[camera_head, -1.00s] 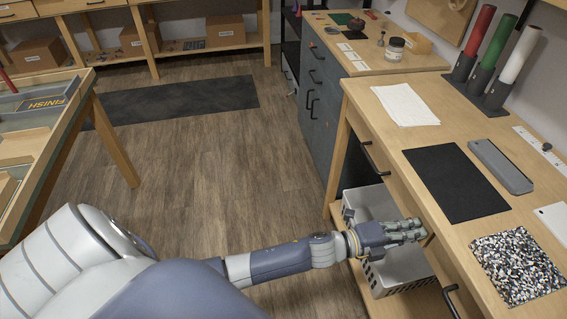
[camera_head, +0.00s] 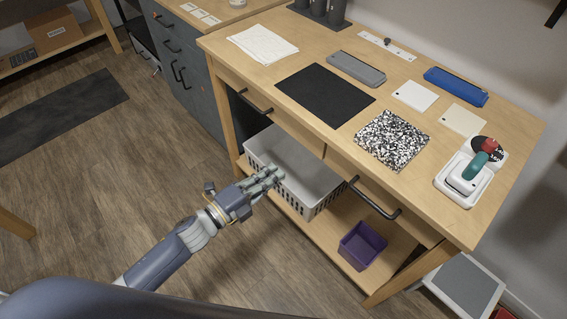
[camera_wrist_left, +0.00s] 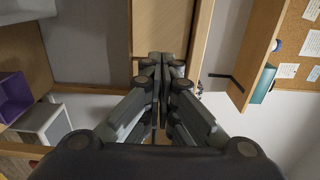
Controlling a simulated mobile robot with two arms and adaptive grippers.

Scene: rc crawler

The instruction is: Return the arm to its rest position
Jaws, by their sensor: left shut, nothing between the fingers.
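My left gripper (camera_head: 265,182) is shut and empty in the head view. It is in front of the wooden workbench, near the white basket (camera_head: 290,165) on the bench's lower shelf. Its fingers hide part of the basket; I cannot tell whether they touch it. The left wrist view shows the fingers of this gripper (camera_wrist_left: 160,62) closed together with nothing between them. My left arm (camera_head: 165,262) comes in from the lower left. My right gripper is not in view.
A drawer handle (camera_head: 372,200) sticks out. A purple bin (camera_head: 362,245) is on the lower shelf.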

